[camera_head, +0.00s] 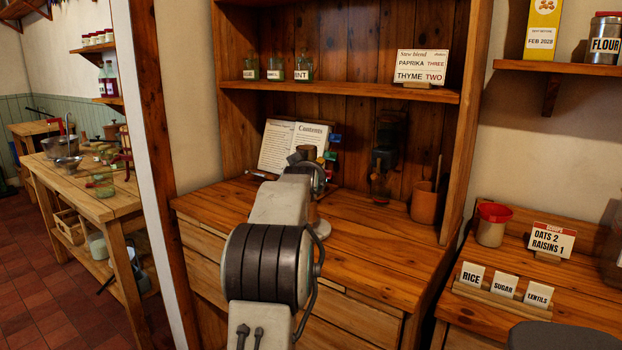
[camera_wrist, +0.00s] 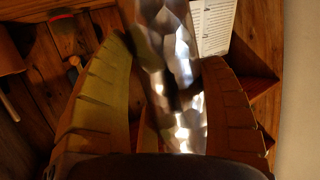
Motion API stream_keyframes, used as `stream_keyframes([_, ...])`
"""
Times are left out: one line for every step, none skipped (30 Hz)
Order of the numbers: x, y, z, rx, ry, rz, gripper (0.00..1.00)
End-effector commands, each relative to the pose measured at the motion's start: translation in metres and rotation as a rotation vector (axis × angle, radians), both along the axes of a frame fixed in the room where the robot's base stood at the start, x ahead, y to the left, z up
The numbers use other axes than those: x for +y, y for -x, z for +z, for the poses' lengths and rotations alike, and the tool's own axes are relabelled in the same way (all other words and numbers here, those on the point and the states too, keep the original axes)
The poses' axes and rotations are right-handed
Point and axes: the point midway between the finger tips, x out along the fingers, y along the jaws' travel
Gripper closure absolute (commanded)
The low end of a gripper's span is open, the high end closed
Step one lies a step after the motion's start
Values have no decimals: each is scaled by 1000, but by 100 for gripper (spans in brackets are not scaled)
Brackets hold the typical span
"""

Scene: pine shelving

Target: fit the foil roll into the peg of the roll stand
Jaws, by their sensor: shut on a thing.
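The foil roll is a shiny, crinkled silver cylinder (camera_wrist: 175,75) in the wrist view. It stands between the two ridged fingers of my gripper (camera_wrist: 163,52), which is shut on it. Its far end runs out of the top of the picture. In the head view my own arm covers most of my gripper and the roll, over the wooden counter. I cannot make out the roll stand or its peg for sure in either view; it may be hidden behind my arm.
An open book (camera_head: 281,146) leans at the back of the counter (camera_head: 375,245). A dark device (camera_head: 388,140) and a terracotta pot (camera_head: 424,204) stand to the right. A shelf (camera_head: 345,92) with jars and a card crosses above. The counter's front right is clear.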

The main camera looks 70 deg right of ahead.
Motion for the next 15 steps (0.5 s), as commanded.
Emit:
stream_keyframes([0,0,-1,-1,3,0,68])
stream_keyframes([0,0,-2,-1,3,0,68])
stream_keyframes([0,0,-2,-1,3,0,68])
stream_keyframes([0,0,-3,-1,3,0,68])
stream_keyframes([0,0,-4,-1,3,0,68])
stream_keyframes([0,0,-5,-1,3,0,68])
stream_keyframes([0,0,-5,-1,3,0,68])
stream_keyframes([0,0,-6,-1,3,0,68])
stream_keyframes([0,0,-7,-1,3,0,68])
stream_keyframes([0,0,-8,-1,3,0,68])
stream_keyframes([0,0,-8,-1,3,0,68])
stream_keyframes([0,0,-9,-1,3,0,68])
stream_keyframes([0,0,-10,-1,3,0,68])
stream_keyframes([0,0,-10,-1,3,0,68])
stream_keyframes([0,0,-11,-1,3,0,68])
